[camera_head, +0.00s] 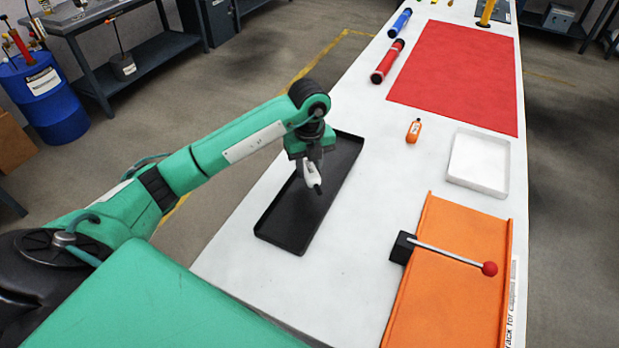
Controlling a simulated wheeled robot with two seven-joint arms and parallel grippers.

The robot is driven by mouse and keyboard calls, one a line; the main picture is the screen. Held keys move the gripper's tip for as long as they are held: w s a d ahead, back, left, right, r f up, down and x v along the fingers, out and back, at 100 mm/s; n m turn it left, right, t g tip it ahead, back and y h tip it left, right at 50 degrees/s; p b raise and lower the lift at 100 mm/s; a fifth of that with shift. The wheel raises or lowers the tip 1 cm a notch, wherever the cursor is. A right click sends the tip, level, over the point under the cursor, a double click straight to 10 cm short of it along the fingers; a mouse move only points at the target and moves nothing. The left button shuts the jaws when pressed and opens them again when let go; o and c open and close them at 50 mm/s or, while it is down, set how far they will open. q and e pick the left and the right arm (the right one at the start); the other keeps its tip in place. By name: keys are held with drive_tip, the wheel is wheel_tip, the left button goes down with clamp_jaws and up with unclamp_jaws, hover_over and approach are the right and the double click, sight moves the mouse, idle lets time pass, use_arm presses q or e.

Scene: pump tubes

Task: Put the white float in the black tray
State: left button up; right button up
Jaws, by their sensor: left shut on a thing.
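The black tray (281,236) lies on the white table, left of its middle. My left gripper (312,176) is over the tray, pointing down, and is shut on the white float (312,177). The float hangs from the fingers with a dark tip at its lower end. I cannot tell whether the float touches the tray's floor. My right gripper is not in view.
An orange bottle-like float (413,131) stands right of the tray. A white tray (479,161), a red mat (458,75), an orange rack with a black block and red-knobbed rod (455,256), a red tube (387,62) and a blue tube (399,23) share the table.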

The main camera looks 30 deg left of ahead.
sight(309, 180)
use_arm(q)
drive_tip(key=shift+f, duration=0.55)
wheel_tip(309, 180, down, 3)
drive_tip(key=shift+f, duration=0.35)
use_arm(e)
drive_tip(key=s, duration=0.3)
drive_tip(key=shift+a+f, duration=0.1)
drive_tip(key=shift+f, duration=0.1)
use_arm(q)
drive_tip(key=shift+f, duration=0.1)
